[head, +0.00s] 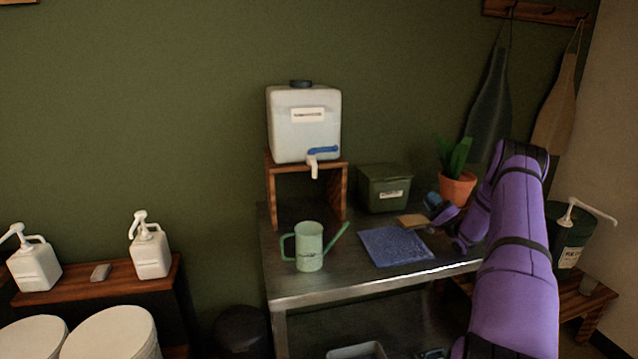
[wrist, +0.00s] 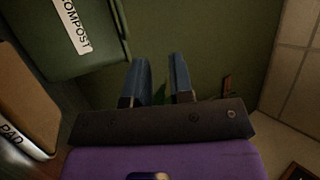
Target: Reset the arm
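My purple arm reaches up from the lower right in the head view and bends over the right part of the metal table (head: 345,284). My gripper (head: 432,199) is low over the table's back right, between the green bin (head: 383,187) and the potted plant (head: 457,187), partly hidden by my own wrist.
A white dispenser (head: 304,135) with a blue tap stands on a wooden stand. A green watering can (head: 309,247) and a blue cloth (head: 395,246) are on the table. Pump bottles (head: 149,250) stand at left, and a dark pump bucket (head: 569,240) at right. Aprons (head: 491,110) hang behind.

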